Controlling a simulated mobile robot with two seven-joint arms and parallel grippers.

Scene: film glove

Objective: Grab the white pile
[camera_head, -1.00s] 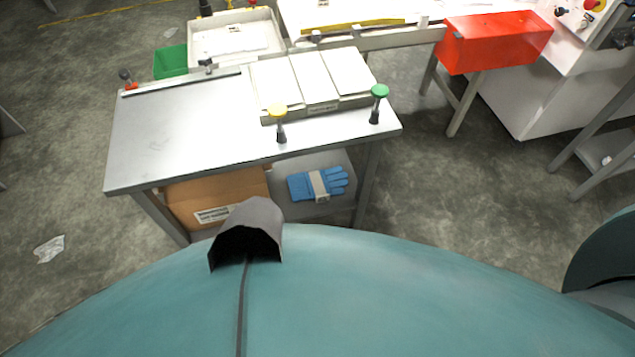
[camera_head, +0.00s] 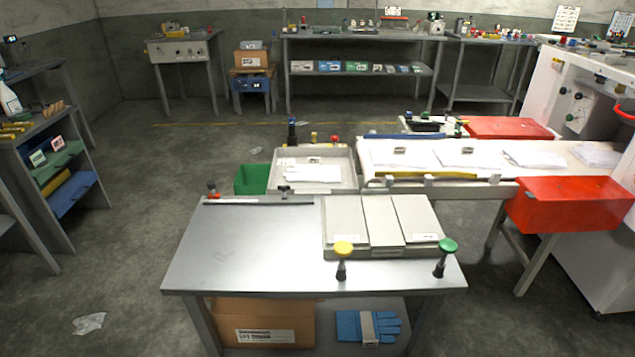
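Several flat white piles lie within view. More white sheets (camera_head: 312,173) lie in a pale bin behind that table. Further white piles (camera_head: 468,155) lie in a row on the long white bench at the back right. I cannot tell which one is the white pile meant. Neither of my grippers shows in the view.
The metal table (camera_head: 250,250) has a bare left half. A yellow knob (camera_head: 343,249) and a green knob (camera_head: 448,245) stand at its front right. Blue gloves (camera_head: 368,326) and a cardboard box (camera_head: 262,322) are on its lower shelf. A red bin (camera_head: 570,204) is at right. Floor at left is open.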

